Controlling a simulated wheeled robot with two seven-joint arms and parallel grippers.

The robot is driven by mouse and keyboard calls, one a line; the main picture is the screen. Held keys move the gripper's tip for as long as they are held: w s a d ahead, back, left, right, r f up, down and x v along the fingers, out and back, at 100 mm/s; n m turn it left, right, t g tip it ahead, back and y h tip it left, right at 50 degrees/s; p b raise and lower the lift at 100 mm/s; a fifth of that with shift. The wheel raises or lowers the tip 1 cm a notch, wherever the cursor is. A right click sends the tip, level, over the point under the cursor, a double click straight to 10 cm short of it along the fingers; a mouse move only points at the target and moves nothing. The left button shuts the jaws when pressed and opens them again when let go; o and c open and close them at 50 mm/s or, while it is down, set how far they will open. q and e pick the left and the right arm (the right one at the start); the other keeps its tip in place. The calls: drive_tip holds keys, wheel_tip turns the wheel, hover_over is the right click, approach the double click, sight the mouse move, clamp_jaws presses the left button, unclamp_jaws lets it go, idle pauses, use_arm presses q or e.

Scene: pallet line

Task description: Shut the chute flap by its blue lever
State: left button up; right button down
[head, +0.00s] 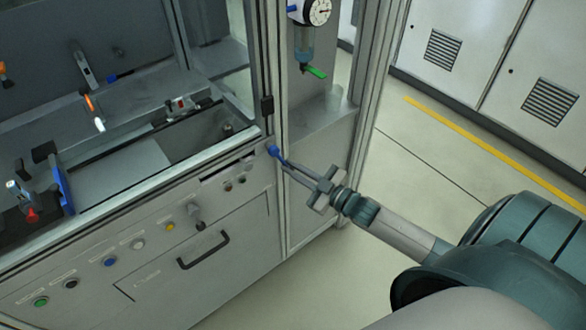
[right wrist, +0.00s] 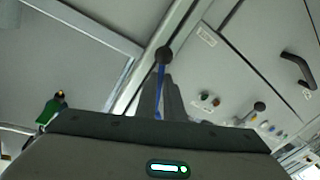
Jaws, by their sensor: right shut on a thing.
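The blue lever (head: 273,150) stands at the front right corner of the machine cabinet, its round end sticking out past my fingertips. My right gripper (head: 284,163) reaches in from the right and is shut on the lever. In the right wrist view the lever's blue shaft (right wrist: 160,78) runs between the fingers (right wrist: 164,98), with a dark ball at its end. I cannot clearly make out the chute flap; a dark slot (head: 230,166) shows in the front panel left of the lever. My left gripper is not in view.
A drawer with a black handle (head: 203,251) and a row of coloured buttons (head: 110,262) are on the cabinet front. A gauge (head: 317,12) and a green valve handle (head: 316,72) hang behind the frame post. The floor at right is clear.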

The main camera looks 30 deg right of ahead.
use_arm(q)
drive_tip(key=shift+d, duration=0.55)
use_arm(e)
drive_tip(key=shift+f, duration=0.1)
